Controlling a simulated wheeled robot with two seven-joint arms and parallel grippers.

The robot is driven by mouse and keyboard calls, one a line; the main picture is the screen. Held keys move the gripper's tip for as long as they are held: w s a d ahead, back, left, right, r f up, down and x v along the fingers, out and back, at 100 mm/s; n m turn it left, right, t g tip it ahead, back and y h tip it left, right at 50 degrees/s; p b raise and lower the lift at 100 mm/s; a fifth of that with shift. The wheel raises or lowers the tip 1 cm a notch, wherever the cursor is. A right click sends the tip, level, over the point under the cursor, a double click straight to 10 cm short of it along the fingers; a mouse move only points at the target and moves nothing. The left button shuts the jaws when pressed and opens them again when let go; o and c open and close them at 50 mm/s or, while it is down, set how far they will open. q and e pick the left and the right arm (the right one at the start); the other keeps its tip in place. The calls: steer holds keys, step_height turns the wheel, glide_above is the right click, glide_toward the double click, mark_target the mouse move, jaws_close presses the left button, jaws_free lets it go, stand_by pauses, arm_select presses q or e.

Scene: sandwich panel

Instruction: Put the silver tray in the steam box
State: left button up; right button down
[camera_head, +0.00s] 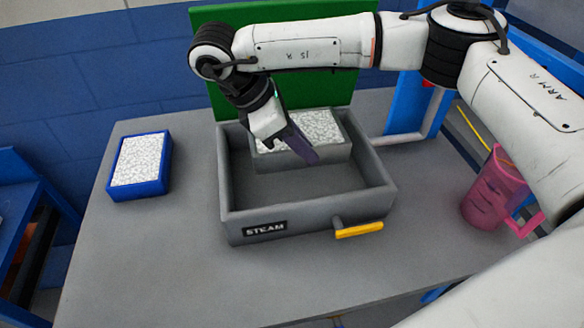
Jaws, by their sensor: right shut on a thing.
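The silver tray (328,156) is grey and filled with white grains. It is at the back of the grey steam box (262,217), which is open on top and has a "STEAM" label and a yellow handle on its front. I cannot tell whether the tray rests on the box floor or hangs just above it. My left gripper is not in view.
A blue tray (168,172) with white grains lies on the grey table (130,262) to the left. A green panel (222,88) stands behind the box. A pink mug (490,190) and a blue frame (405,105) are at the right. The table's front left is clear.

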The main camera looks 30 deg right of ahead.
mark_target(272, 154)
steer(key=f, duration=0.4)
steer(key=shift+s+f, duration=0.2)
steer(key=shift+f, duration=0.2)
steer(key=shift+w+f, duration=0.1)
steer(key=shift+f, duration=2.25)
steer(key=c, duration=1.9)
jaws_free()
steer(key=v, duration=1.2)
